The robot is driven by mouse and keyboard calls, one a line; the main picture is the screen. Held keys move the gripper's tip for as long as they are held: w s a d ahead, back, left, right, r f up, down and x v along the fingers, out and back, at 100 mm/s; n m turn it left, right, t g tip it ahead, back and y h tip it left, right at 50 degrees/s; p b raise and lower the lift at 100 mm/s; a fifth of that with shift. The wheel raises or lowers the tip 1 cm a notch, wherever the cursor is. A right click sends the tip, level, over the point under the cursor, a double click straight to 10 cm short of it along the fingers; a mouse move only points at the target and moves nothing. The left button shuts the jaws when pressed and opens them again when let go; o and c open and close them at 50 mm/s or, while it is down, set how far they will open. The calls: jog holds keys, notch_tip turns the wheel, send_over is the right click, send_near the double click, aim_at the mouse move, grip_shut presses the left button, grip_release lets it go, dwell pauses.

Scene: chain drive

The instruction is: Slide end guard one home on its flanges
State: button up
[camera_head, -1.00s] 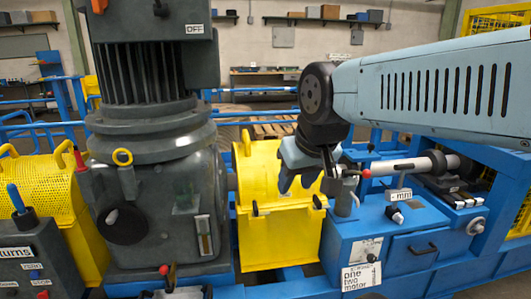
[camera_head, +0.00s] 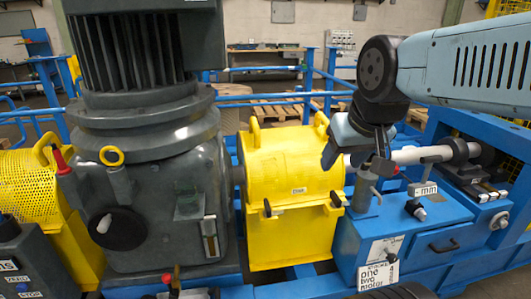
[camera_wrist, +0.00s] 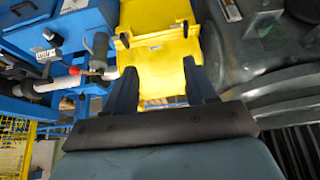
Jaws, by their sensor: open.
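A yellow box-shaped guard (camera_head: 290,172) with a rounded top, lifting loops and dark latches stands at the middle of the head view. I cannot tell whether it is end guard one, nor whether it is home on its flanges. Its small label is too blurred to read. My gripper (camera_head: 352,150) is open, beside the guard's upper right end. In the wrist view the yellow guard (camera_wrist: 158,70) lies beyond and between the two spread fingertips (camera_wrist: 160,82), with nothing visibly clamped. Whether a finger touches the guard is unclear.
A grey motor and gearbox (camera_head: 150,210) stands close left of the guard. A perforated yellow guard (camera_head: 25,195) is at far left. A blue block (camera_head: 370,240) with levers and a shaft (camera_head: 425,154) lies to the right. Blue rails run behind.

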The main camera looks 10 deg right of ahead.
jog(key=w+d, duration=0.2)
jog(key=w, duration=0.2)
jog(key=n+t+y, duration=0.1)
jog(key=n+t, duration=0.1)
jog(key=t, duration=0.6)
send_near(258, 138)
jog(key=s+d+r, duration=0.3)
jog(key=s+d, duration=0.4)
jog(key=w+a+f+n+t+y, duration=0.1)
jog(key=w+a+f+t+y, duration=0.25)
jog(key=f, duration=0.35)
jog(key=x, duration=1.4)
jog(key=shift+w+a+r, duration=0.3)
jog(key=shift+a, duration=0.1)
grip_shut()
